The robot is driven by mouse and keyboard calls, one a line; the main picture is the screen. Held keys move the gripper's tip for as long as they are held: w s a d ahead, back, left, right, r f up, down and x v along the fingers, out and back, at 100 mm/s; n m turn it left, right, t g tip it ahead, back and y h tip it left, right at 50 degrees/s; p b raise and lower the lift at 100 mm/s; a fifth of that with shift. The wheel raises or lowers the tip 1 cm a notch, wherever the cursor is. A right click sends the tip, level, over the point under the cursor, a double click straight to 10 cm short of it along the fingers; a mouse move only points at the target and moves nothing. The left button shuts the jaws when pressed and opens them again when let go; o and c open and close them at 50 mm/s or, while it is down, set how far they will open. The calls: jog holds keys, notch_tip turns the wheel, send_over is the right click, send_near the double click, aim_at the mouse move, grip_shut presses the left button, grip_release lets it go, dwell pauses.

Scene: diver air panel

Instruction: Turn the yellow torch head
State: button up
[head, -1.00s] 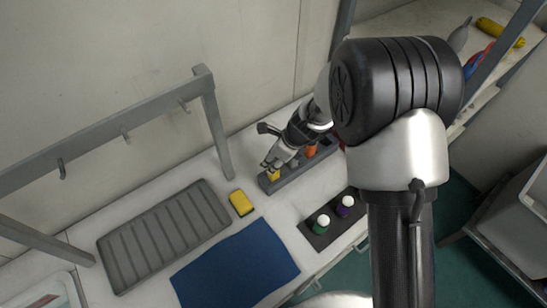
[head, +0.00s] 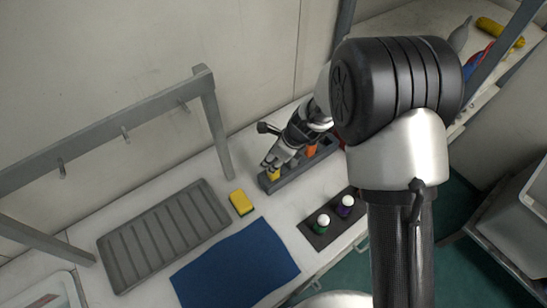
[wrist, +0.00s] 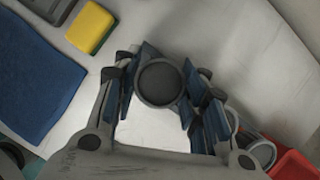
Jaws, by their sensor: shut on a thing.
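The yellow torch (head: 274,175) stands upright at the left end of a grey rack (head: 300,174) on the bench, its top hidden by my gripper. My gripper (head: 272,162) is over it from above, shut on the torch head. In the wrist view, the torch head shows end-on as a dark round face with a grey rim (wrist: 160,83), between the blue-padded fingers of my gripper (wrist: 162,92).
A yellow sponge (head: 241,202), a blue cloth (head: 237,264) and a ribbed grey tray (head: 165,235) lie to the left and front. A dark mat (head: 320,241) holds a green and a purple white-topped container. A grey hook frame (head: 211,120) stands behind.

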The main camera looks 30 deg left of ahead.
jog(key=o, duration=1.1)
